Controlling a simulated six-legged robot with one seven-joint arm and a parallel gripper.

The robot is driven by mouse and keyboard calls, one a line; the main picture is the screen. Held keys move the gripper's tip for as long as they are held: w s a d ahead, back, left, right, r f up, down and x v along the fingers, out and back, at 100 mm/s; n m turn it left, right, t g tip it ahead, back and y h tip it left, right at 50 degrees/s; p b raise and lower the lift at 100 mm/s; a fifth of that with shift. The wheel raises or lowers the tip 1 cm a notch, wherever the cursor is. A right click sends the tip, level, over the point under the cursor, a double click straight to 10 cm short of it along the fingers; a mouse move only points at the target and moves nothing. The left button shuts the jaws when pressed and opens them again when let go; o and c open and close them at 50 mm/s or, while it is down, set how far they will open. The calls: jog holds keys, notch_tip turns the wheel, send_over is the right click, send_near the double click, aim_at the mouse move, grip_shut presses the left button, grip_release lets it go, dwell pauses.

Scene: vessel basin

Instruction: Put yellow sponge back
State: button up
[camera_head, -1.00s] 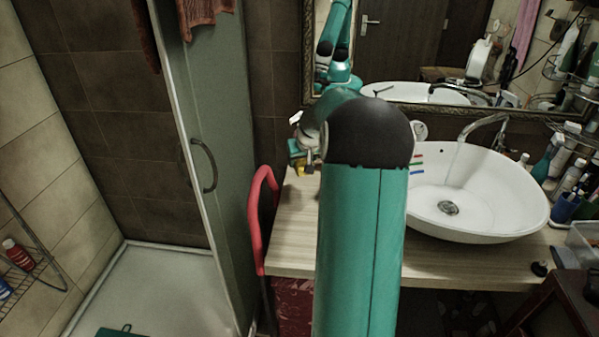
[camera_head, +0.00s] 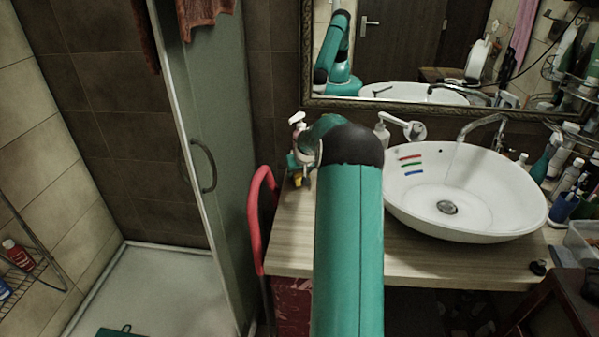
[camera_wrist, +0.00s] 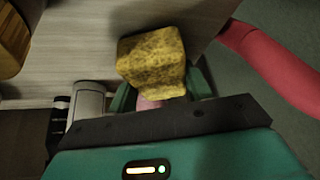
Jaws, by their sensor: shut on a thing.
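The yellow sponge (camera_wrist: 152,62) fills the middle of the wrist view, gripped by my gripper (camera_wrist: 160,95) between its green fingers. Behind it is the light wooden countertop (camera_wrist: 80,50); the gap between sponge and counter cannot be told. In the head view the sponge (camera_head: 297,181) shows as a small yellow patch at the counter's left end, under my gripper (camera_head: 298,166). My arm hides part of the counter there.
A red curved rail (camera_head: 256,215) runs close to the counter's left edge and also shows in the wrist view (camera_wrist: 275,65). A white pump bottle top (camera_head: 297,120) stands behind my gripper. The white basin (camera_head: 470,215) is to the right. A brown wooden object (camera_wrist: 12,40) shows in the wrist view.

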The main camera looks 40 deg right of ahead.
jog(key=shift+f, duration=0.1)
jog(key=o, duration=1)
jog(key=shift+c, duration=0.2)
jog(key=shift+s+r, duration=0.1)
jog(key=shift+r, duration=0.3)
jog(key=v, duration=1.1)
jog(key=shift+r, duration=0.2)
